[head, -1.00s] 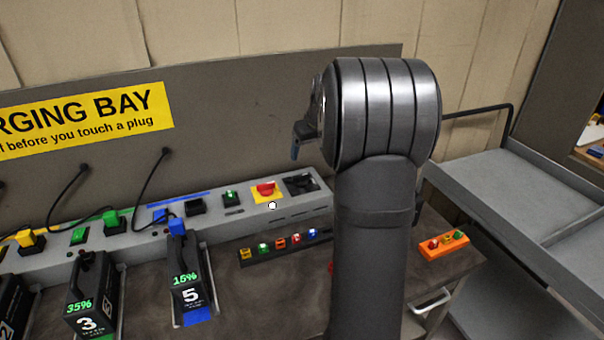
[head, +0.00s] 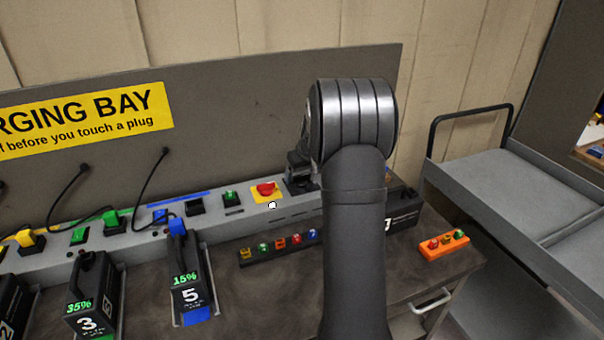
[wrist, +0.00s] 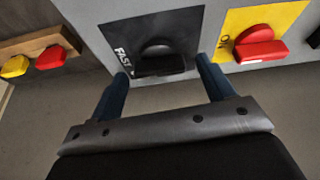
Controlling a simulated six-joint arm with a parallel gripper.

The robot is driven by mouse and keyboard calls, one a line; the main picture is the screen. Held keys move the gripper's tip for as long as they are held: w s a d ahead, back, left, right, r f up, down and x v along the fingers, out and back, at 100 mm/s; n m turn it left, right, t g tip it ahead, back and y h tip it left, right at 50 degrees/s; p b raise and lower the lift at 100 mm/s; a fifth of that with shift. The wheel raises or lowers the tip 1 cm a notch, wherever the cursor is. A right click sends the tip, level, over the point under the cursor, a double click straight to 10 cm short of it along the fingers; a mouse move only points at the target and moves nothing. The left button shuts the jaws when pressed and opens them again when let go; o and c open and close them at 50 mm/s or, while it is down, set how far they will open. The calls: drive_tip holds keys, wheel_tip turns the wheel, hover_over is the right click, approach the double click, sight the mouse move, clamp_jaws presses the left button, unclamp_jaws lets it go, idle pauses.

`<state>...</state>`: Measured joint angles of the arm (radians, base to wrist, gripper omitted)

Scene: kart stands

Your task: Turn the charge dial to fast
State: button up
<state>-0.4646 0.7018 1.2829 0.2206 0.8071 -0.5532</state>
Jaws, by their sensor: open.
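The charge dial is a black knob (wrist: 157,58) on a black square plate (wrist: 185,25) marked "FAST" along its left side in the wrist view. Its grip bar lies roughly crosswise in that picture. My gripper (wrist: 161,67) is open, with one blue finger to the lower left of the knob and the other to its lower right. The knob shows between and just beyond the fingertips; I cannot tell whether they touch it. In the head view my arm hides most of the dial and the gripper.
A red switch on a yellow plate (head: 265,190) sits just left of the dial; it also shows in the wrist view (wrist: 258,45). Several small coloured pieces stand on a dark strip (head: 280,244) in front. An orange block (head: 444,246) lies at right. Battery 5 (head: 190,285) stands further left.

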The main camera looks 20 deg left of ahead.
drive_tip(key=c, duration=1)
drive_tip(key=shift+m+t, duration=0.3)
drive_tip(key=shift+m, duration=0.3)
drive_tip(key=o, duration=1)
drive_tip(key=shift+r+h, duration=0.1)
drive_tip(key=shift+h, duration=0.2)
drive_tip(key=v, duration=1.7)
drive_tip(key=shift+r, duration=0.15)
drive_tip(key=shift+d, duration=0.1)
